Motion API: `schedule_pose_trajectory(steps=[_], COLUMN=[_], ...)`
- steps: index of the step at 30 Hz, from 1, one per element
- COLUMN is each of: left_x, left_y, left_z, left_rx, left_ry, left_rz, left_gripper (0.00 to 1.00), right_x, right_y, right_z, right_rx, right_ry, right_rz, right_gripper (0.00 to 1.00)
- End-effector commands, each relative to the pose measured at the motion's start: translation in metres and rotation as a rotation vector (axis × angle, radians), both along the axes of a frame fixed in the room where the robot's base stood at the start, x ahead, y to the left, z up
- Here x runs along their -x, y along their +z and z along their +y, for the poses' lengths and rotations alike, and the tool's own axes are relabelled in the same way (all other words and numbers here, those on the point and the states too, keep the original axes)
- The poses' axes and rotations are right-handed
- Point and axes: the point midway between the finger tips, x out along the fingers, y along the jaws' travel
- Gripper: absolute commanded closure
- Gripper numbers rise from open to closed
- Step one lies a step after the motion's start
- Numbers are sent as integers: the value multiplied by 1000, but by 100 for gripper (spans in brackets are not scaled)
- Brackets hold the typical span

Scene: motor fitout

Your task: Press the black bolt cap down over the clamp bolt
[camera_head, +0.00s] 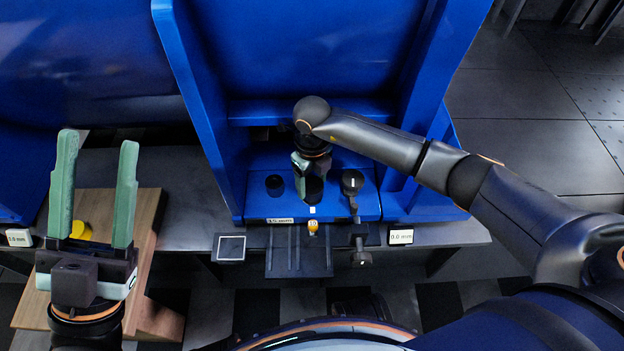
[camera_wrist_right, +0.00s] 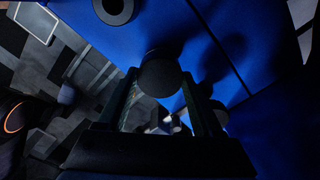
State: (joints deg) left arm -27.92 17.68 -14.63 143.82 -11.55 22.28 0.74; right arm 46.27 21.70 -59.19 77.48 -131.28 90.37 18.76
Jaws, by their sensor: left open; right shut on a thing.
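The black bolt cap (camera_head: 314,189) is a dark cylinder between the fingers of my right gripper (camera_head: 306,178), over the blue base in the head view. My right gripper is shut on it, and the right wrist view shows the cap (camera_wrist_right: 160,75) between the two fingers. I cannot make out the clamp bolt for certain; the cap and fingers may hide it. I cannot tell whether the cap touches anything below. My left gripper (camera_head: 95,195), with green fingers, is open and empty at the left, above a wooden board.
A short black cylinder (camera_head: 275,185) stands left of the held cap on the blue base (camera_head: 255,207). A dark round-topped part (camera_head: 352,182) stands to its right. Blue walls rise on both sides. A yellow piece (camera_head: 80,230) is by the wooden board (camera_head: 146,235).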

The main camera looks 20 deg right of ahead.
Motion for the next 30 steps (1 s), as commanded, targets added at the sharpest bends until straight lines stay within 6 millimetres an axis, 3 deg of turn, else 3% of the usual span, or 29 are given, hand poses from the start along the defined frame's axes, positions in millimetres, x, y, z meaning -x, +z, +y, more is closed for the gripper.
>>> schedule_pose_trajectory(steps=[21,22,30], left_x=[0,0,0], left_y=[-14,-13,-13], left_z=[0,0,0], left_rx=[0,0,0], left_ry=[0,0,0], left_rz=[0,0,0], left_gripper=[48,48,48], right_x=[0,0,0], right_y=[-19,-18,-18], right_z=[0,0,0], right_rx=[0,0,0], right_ry=[0,0,0], right_rz=[0,0,0], right_gripper=[85,30,0])
